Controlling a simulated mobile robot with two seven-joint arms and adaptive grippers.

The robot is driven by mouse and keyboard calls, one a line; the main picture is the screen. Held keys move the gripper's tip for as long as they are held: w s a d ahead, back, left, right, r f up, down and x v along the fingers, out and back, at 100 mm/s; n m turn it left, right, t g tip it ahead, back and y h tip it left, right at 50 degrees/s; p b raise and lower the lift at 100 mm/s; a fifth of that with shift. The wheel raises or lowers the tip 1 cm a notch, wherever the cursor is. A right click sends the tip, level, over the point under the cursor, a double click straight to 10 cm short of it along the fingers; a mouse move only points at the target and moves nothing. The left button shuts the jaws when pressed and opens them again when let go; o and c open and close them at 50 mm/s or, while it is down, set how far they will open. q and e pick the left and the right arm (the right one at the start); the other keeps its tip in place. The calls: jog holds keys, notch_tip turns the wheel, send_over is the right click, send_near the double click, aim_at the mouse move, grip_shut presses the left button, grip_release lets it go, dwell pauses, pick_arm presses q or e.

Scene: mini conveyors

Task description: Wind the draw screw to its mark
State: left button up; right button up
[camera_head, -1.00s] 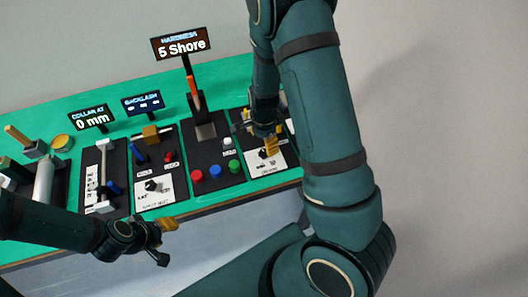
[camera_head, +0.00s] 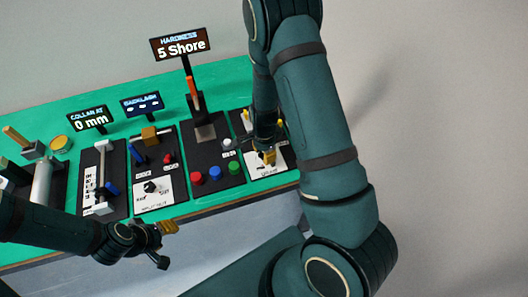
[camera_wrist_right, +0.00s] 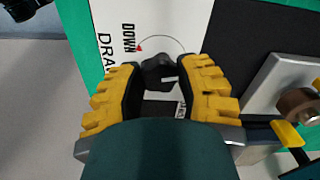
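The draw screw's black knob (camera_wrist_right: 160,72) stands on a white plate (camera_wrist_right: 150,20) reading "DOWN" and part of "DRA...", with a thin arc and a small red mark beside the knob. My right gripper (camera_wrist_right: 160,75) has its yellow-backed fingers on both sides of the knob, with the tips seeming to touch it. In the head view, my right gripper (camera_head: 268,157) is over the rightmost panel and hides the knob. My left gripper (camera_head: 160,244) is open and empty in front of the table edge.
Signs read "HARDNESS 5 Shore" (camera_head: 180,45), "COLLAR AT 0 mm" (camera_head: 88,119) and "BACKLASH" (camera_head: 142,104). A panel with red, blue and green buttons (camera_head: 215,174) lies left of my right gripper. A brown round part on a metal block (camera_wrist_right: 298,104) is close to the right finger.

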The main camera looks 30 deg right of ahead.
jog(key=shift+n, duration=0.4)
jog(key=n+b, duration=0.1)
jog(key=n, duration=0.4)
jog(key=shift+n, duration=0.4)
grip_shut()
jog(key=n, duration=0.3)
jog(key=shift+n+b, duration=0.3)
jog(key=shift+b, duration=0.1)
jog(key=n, duration=0.3)
jog(key=shift+n+b, duration=0.3)
jog(key=shift+b, duration=0.1)
jog(key=n+b, duration=0.1)
jog(key=n, duration=0.6)
jog(key=shift+b, duration=0.35)
jog(key=n, duration=0.3)
jog(key=shift+n, duration=0.3)
jog(key=shift+n+b, duration=0.3)
jog(key=shift+n, duration=1.1)
